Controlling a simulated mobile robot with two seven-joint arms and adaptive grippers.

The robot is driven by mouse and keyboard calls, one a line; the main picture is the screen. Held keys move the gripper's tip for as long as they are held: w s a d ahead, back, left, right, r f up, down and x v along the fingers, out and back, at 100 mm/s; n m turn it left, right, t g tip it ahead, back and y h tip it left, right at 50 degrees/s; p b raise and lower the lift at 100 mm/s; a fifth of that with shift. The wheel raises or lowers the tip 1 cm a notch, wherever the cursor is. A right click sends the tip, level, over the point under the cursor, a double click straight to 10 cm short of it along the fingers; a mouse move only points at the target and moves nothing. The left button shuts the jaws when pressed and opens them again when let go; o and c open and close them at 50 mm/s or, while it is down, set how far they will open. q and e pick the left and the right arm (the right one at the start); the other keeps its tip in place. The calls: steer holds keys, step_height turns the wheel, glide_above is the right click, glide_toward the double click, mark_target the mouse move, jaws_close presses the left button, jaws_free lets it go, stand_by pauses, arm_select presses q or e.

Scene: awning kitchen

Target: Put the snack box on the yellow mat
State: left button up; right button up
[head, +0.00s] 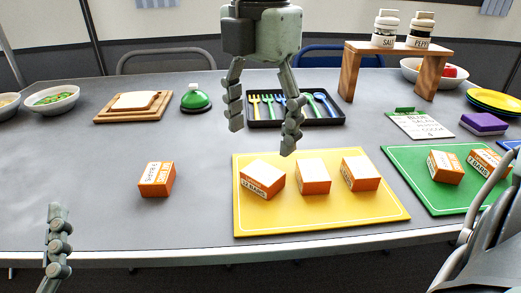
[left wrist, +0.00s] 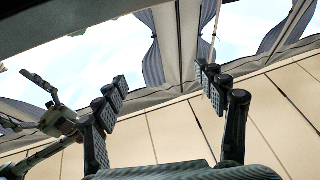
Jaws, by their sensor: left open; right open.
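An orange and white snack box (head: 157,180) stands on the bare grey table, left of the yellow mat (head: 300,219). Three similar boxes stand in a row on the yellow mat: left (head: 262,180), middle (head: 313,178) and right (head: 360,174). My right gripper (head: 262,137) is open and empty, fingers down, above the mat's back edge. In the head view only a finger of my left gripper (head: 58,245) shows, at the lower left, nearer than the lone box. In the left wrist view the left gripper (left wrist: 160,80) is open and empty, facing the windows and ceiling.
A green mat (head: 459,201) with two more orange boxes lies at the right. Behind are a black cutlery tray (head: 262,122), a green-domed object (head: 195,99), a bread board (head: 128,117) and a wooden stand (head: 398,49) with shakers. The table around the lone box is clear.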

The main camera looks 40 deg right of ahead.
arm_select(q)
steer(key=f, duration=0.1)
steer(key=w+f+g+y, duration=0.1)
steer(key=shift+a+f+g, duration=0.1)
steer(key=shift+f+g, duration=0.2)
steer(key=shift+f, duration=0.05)
arm_select(e)
step_height(320, 180, up, 5)
arm_select(q)
steer(key=shift+s, duration=0.1)
